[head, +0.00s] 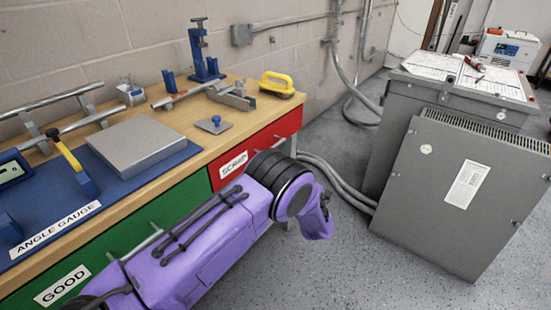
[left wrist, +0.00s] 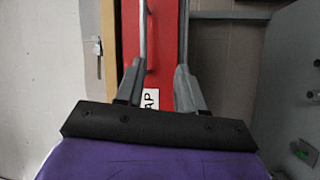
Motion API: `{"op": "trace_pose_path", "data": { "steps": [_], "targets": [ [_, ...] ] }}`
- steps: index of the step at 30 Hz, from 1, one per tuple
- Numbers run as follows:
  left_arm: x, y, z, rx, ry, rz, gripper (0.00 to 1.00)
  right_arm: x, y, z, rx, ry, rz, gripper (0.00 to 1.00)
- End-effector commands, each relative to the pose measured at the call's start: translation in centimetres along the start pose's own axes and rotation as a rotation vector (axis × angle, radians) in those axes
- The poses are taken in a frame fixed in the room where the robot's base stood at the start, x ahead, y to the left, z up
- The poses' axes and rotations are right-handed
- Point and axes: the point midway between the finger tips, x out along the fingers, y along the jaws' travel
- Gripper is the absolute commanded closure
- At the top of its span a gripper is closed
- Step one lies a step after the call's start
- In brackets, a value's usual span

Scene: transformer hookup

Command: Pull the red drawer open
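The red drawer (head: 285,126) is at the right end of the workbench front and carries a "SCRAP" label. Its front looks flush with the bench. In the left wrist view the red drawer front (left wrist: 166,35) runs up the picture, with a metal bar handle (left wrist: 143,40) on it. My left gripper (left wrist: 160,68) is open, its two fingers apart in front of the drawer face. The handle's lower end shows between them, close to the left finger; contact cannot be told. In the head view my purple arm hides the left gripper and part of the drawer. My right gripper is not in view.
A green drawer (head: 125,231) labelled "GOOD" is left of the red one. The wooden bench top (head: 215,135) holds a blue mat, a grey plate, clamps and a yellow-handled tool (head: 277,84). A grey cabinet (head: 455,195) stands to the right, with conduits and open floor between.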

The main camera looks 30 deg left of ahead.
Motion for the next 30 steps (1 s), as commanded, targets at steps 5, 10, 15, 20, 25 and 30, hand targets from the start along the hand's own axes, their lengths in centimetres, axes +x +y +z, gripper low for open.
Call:
{"op": "trace_pose_path", "data": {
  "steps": [5,10,15,20,25,30],
  "targets": [
    [1.2,2.6,0.7,-0.163,0.092,0.026,0.62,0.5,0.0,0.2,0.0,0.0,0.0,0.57],
    [4.7,2.7,0.2,-0.161,0.094,0.025,0.62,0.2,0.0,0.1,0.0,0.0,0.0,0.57],
    [8.4,2.7,-0.1,-0.158,0.091,0.026,0.62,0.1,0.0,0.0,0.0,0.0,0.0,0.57],
    [10.5,2.7,-0.2,-0.156,0.088,0.026,0.62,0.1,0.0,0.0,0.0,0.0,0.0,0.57],
    [11.1,2.7,-0.3,-0.155,0.087,0.025,0.62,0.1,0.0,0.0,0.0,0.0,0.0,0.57],
    [11.0,2.7,-0.3,-0.154,0.087,0.025,0.68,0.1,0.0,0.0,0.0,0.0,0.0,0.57]
  ]
}}
